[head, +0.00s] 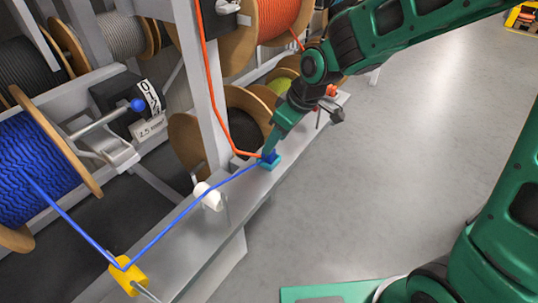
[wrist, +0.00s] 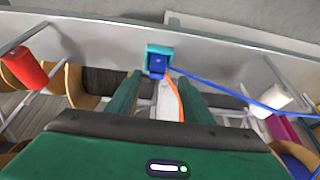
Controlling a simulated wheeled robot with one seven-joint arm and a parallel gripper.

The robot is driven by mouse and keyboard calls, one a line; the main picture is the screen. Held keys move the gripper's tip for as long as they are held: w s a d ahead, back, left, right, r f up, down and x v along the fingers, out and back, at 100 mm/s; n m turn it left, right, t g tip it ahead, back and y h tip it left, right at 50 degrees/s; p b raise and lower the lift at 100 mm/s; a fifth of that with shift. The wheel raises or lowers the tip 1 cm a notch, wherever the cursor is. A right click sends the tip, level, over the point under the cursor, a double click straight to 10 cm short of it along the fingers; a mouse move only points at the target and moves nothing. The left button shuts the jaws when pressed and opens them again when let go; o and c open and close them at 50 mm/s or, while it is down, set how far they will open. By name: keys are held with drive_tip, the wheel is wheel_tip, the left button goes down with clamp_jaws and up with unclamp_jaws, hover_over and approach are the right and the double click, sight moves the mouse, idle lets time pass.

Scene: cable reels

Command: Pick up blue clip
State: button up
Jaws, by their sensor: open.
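The small blue clip (head: 270,157) sits at a teal holder (head: 269,165) on the grey rail, with the blue cable running to it. In the wrist view the blue clip (wrist: 157,66) shows against the teal holder (wrist: 158,48), just beyond my fingertips and roughly centred between them. My gripper (wrist: 157,84) is open, one green finger to each side, with no grip on the clip. In the head view my gripper (head: 272,143) reaches down to the clip and partly hides it. I cannot tell whether the fingers touch it.
The blue cable (head: 190,205) runs past a white roller (head: 208,196) and a yellow roller (head: 128,276) to the blue reel (head: 38,165). An orange cable (head: 213,90) comes down beside the clip. A red roller (wrist: 25,68) stands left in the wrist view. Open floor lies right of the rail.

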sight(271, 158)
drive_tip(key=shift+w+x, duration=0.2)
drive_tip(key=shift+x, duration=2.9)
drive_tip(key=shift+d, duration=0.2)
drive_tip(key=c, duration=1.1)
